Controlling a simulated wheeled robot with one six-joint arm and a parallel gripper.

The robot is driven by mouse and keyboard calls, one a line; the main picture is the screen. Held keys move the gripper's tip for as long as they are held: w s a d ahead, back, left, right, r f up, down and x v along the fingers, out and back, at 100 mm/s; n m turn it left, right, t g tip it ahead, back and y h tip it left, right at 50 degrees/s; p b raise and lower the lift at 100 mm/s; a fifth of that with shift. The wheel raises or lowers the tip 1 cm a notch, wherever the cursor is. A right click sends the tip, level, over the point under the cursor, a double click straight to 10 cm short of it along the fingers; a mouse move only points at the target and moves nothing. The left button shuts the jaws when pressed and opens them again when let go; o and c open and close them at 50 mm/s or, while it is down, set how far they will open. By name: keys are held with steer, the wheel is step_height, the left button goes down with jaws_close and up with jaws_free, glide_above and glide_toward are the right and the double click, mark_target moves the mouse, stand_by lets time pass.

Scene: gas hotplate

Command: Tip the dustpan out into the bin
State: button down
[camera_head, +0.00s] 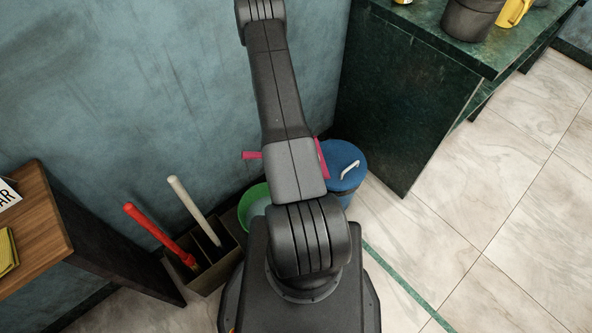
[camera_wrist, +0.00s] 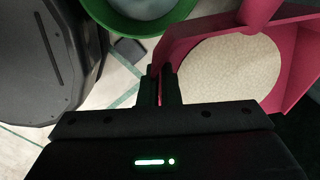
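The pink dustpan (camera_wrist: 298,88) fills the right of the wrist view, with a round, flat beige heap (camera_wrist: 230,72) in it. In the head view the dustpan's handle (camera_head: 252,155) and one edge show on either side of my arm; the rest is hidden. My gripper (camera_wrist: 161,80) is shut on the dustpan's side wall, with a pink strip between its fingers. My gripper is hidden in the head view. A blue bin (camera_head: 335,155) with a white handle on top stands just right of the dustpan's visible edge.
A green bucket (camera_head: 248,208) stands left of my arm and also shows in the wrist view (camera_wrist: 128,28). A divided box (camera_head: 212,277) holds red-handled and white-handled tools. A wooden table (camera_head: 40,225) is at left, a dark green counter (camera_head: 400,100) at right. Tiled floor at right is clear.

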steer(key=shift+w+f+m, duration=0.2)
steer(key=shift+f+m, duration=0.1)
steer(key=shift+f, duration=0.1)
steer(key=b, duration=0.4)
steer(key=shift+w+d+f, duration=0.1)
steer(key=shift+w+d, duration=0.15)
steer(key=shift+d, duration=0.15)
steer(key=shift+d+y+b, duration=0.15)
steer(key=shift+y+b, duration=0.15)
steer(key=shift+b, duration=0.8)
steer(key=shift+d+b, duration=0.15)
steer(key=shift+b, duration=0.9)
steer(key=b, duration=0.3)
steer(key=shift+s+y, duration=0.1)
steer(key=shift+y, duration=0.3)
